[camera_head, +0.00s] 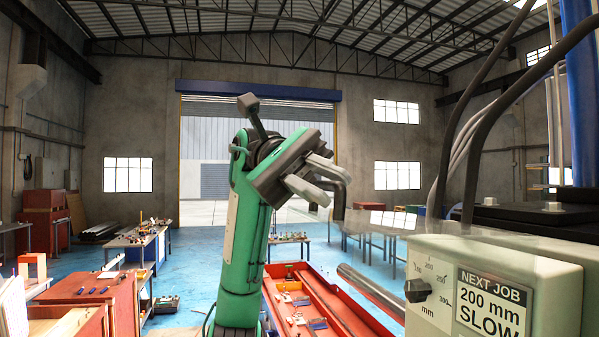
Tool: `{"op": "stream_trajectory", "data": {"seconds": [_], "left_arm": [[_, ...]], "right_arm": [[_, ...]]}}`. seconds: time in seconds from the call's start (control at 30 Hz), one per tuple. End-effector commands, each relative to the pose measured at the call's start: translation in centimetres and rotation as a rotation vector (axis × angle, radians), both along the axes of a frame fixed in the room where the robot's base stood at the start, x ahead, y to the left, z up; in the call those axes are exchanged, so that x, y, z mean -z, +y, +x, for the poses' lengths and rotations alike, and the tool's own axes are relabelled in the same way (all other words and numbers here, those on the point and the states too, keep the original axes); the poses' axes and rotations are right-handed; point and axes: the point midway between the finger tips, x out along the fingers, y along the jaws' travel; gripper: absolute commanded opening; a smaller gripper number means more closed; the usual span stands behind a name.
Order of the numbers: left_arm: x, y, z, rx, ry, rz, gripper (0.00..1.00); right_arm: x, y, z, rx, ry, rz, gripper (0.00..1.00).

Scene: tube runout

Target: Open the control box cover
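The control box (500,280) is a pale beige case at the right edge. Its front shows a black dial knob (417,290) with a scale in mm and a label (491,303) reading "NEXT JOB 200 mm SLOW". A clear, thin cover (395,220) stands out roughly level from the top of the box toward the left, with the dial and label uncovered below it. My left gripper (328,195), on a green arm, is at the cover's left end. A dark curved piece at its tip reaches the cover's edge; whether it grips or only touches is unclear. My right gripper is out of view.
A metal rod (372,288) runs beside the box above a long red trough (318,310) holding small items. Dark cables (455,110) hang above the box. Work tables (140,245) and a red bench (85,300) stand at left, with open blue floor between.

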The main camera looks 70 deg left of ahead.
Motion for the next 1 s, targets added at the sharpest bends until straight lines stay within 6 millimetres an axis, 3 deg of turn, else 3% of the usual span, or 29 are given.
{"op": "stream_trajectory", "data": {"seconds": [0.5,0.7,1.0], "left_arm": [[-3.0,10.0,-1.9,0.0,0.0,-0.003,0.2],[-3.3,11.7,-2.3,-0.001,0.001,0.001,0.2],[-3.3,11.9,-2.3,0.0,0.001,0.0,0.2]], "right_arm": [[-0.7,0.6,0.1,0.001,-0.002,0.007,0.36],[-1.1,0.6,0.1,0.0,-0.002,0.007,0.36],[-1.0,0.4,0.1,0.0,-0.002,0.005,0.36]]}}
